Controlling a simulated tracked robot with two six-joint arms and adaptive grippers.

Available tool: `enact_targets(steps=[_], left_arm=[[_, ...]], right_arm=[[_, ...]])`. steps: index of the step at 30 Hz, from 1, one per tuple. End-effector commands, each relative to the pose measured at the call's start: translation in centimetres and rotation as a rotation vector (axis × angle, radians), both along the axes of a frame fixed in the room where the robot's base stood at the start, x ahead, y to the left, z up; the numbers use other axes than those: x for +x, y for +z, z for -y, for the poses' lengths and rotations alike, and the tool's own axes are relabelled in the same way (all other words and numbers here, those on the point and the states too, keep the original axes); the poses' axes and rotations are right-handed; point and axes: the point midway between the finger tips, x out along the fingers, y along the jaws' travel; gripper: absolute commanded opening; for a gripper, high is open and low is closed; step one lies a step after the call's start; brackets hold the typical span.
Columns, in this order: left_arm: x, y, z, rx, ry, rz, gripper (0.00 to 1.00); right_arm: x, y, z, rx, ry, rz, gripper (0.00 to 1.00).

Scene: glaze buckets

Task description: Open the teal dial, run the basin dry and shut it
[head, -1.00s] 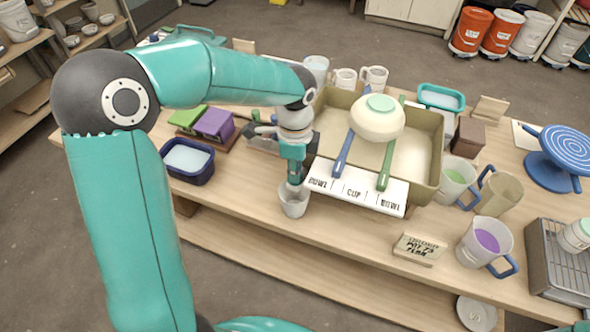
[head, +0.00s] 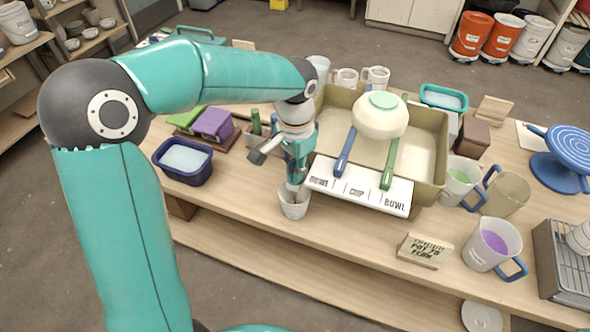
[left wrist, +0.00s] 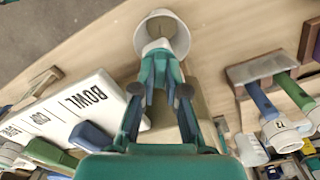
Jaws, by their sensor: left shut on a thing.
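My left gripper (head: 295,184) points down just above a small white cup (head: 294,208) at the table's front edge. It is shut on a small teal piece, apparently the teal dial (left wrist: 160,70), which the fingers mostly hide. In the left wrist view the gripper (left wrist: 160,90) shows a pale part beyond its tips, over the mouth of the cup (left wrist: 178,32). The beige basin (head: 436,150) stands to the right, with a white bowl on top. How much liquid is in it cannot be told. My right gripper is not in view.
A board lettered BOWL, CUP, BOWL (head: 357,187) lies close right of the gripper. Blue (head: 344,153) and green (head: 389,165) handles lean over it. A dark blue tub (head: 183,162) stands left.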

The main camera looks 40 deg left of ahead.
Motion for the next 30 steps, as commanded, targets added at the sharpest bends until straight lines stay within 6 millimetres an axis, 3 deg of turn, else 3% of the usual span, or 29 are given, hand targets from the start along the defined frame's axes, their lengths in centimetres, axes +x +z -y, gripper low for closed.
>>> enact_targets(steps=[12, 29, 30], left_arm=[[0.17, 0.17, -0.04, 0.001, 0.225, 0.006, 0.0], [0.18, 0.23, -0.04, 0.001, 0.258, 0.007, 0.0], [0.18, 0.23, -0.04, 0.001, 0.258, 0.007, 0.17]], right_arm=[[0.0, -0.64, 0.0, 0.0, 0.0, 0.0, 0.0], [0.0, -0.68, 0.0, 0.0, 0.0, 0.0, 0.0], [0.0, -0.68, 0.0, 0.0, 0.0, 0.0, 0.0]])
